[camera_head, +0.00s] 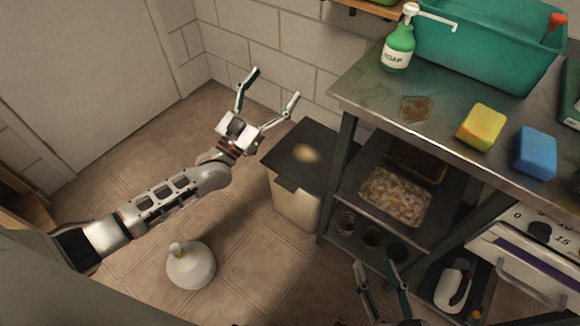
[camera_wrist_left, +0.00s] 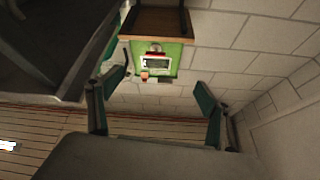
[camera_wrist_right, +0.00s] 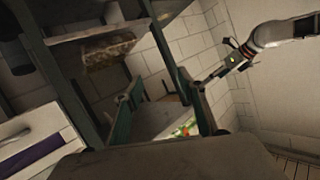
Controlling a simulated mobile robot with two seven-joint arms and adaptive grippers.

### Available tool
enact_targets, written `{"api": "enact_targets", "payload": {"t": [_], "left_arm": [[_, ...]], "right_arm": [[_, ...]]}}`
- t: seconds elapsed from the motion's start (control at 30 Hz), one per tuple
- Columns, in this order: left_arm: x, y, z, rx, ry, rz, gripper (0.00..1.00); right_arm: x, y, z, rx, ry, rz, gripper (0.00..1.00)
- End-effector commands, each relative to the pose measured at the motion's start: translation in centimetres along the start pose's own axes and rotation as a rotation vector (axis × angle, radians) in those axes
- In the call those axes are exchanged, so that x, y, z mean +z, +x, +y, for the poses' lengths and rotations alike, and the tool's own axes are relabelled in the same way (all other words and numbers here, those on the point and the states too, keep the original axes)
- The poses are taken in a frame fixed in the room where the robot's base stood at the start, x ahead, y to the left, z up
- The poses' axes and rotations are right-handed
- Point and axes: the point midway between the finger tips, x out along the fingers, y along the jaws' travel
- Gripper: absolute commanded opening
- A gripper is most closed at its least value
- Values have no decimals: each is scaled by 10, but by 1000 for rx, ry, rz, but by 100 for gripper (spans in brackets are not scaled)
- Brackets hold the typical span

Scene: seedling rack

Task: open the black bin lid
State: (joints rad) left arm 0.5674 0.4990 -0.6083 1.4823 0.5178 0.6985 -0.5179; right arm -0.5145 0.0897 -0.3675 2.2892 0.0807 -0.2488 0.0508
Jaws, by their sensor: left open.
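The black bin lid (camera_head: 318,143) lies flat and looks closed on the pale bin (camera_head: 297,207) beside the metal table. It has a light spot on top and a small tab at its front edge. My left gripper (camera_head: 273,84) is open and empty, up and to the left of the lid, apart from it. It also shows open in the left wrist view (camera_wrist_left: 160,85). My right gripper (camera_head: 374,263) is open and empty in front of the lower shelves, right of the bin. In the right wrist view (camera_wrist_right: 157,95), a pale surface with a colourful patch shows between its fingers.
The metal table (camera_head: 375,88) carries a soap bottle (camera_head: 397,48), a teal basin (camera_head: 490,45), a yellow sponge (camera_head: 482,127) and a blue sponge (camera_head: 535,152). A table leg (camera_head: 338,180) stands close to the bin. A white round jug (camera_head: 191,267) stands on otherwise open floor.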

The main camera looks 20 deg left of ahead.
Motion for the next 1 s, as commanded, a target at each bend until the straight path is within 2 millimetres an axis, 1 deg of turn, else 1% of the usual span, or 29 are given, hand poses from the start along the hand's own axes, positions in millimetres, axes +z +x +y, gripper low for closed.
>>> {"api": "enact_targets", "payload": {"t": [0.03,0.07,0.1,0.17,0.2,0.27,0.3,0.33,0.4,0.5,0.6,0.7,0.77,0.87,1.0], "left_arm": [[68,-45,16,0,-31,-87,79],[88,-60,22,0,-41,-114,79],[115,-81,30,0,-55,-152,79],[153,-114,42,0,-76,-209,79],[178,-136,50,0,-89,-247,79],[211,-170,62,0,-109,-302,79],[229,-191,70,0,-121,-335,79],[242,-206,75,0,-130,-357,79],[264,-234,85,0,-145,-401,79],[284,-261,95,0,-160,-441,79],[292,-272,99,0,-166,-458,79],[294,-272,100,0,-168,-460,79],[296,-267,100,0,-167,-458,79],[300,-255,100,-1,-167,-455,79],[311,-236,101,0,-167,-457,79]], "right_arm": [[35,0,0,-1,47,-44,40],[41,1,-2,-3,66,-48,40],[49,2,-4,-5,92,-55,40],[60,2,-6,-8,133,-67,40],[67,2,-7,-8,160,-73,40],[76,3,-8,-7,201,-82,40],[82,3,-9,-7,225,-87,40],[85,3,-9,-6,242,-90,40],[89,4,-10,-4,277,-93,40],[90,6,-10,-2,311,-88,40],[88,7,-10,-2,329,-80,40],[86,7,-10,-3,340,-73,40],[85,8,-12,-3,350,-71,40],[86,8,-14,-4,377,-67,40],[88,8,-18,-2,434,-61,40]]}}
